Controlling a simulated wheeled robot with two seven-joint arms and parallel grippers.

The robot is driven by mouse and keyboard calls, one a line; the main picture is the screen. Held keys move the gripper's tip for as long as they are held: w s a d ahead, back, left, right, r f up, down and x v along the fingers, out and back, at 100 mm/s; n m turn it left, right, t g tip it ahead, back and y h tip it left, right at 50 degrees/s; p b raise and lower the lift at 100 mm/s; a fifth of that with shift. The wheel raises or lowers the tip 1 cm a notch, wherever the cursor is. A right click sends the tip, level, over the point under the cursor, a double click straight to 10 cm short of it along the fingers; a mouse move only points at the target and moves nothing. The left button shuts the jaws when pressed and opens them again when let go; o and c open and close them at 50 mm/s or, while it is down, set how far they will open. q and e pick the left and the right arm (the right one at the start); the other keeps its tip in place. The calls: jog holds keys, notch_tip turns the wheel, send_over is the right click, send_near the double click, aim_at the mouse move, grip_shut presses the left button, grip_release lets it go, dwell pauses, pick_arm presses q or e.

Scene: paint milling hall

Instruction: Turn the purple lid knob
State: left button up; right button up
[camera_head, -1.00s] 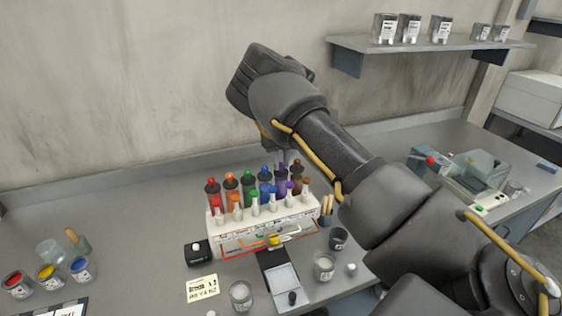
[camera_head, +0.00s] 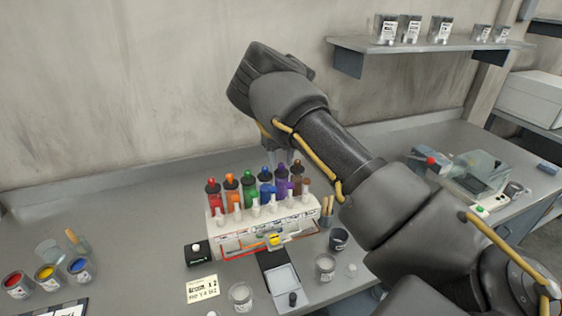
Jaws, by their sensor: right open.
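The purple lid knob (camera_head: 281,168) tops a purple bottle in the back row of a white rack (camera_head: 262,228), right of the middle. My right gripper (camera_head: 280,156) reaches in from the upper right and hangs just behind and above the purple knob. Its fingers are pale, small and partly hidden by the bottle tops. It is open, and I cannot tell whether the fingers touch the knob. My left gripper is not in view.
Red, orange, green, blue and brown bottles stand close around the purple one, with white-capped droppers in front. A cup (camera_head: 339,239), a jar (camera_head: 325,267) and a black-and-white tray (camera_head: 283,283) stand in front.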

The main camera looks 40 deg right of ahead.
aim_at(281, 164)
notch_tip(281, 164, up, 10)
jog(key=b, duration=0.1)
jog(key=shift+r+b, duration=0.2)
jog(key=shift+b, duration=0.2)
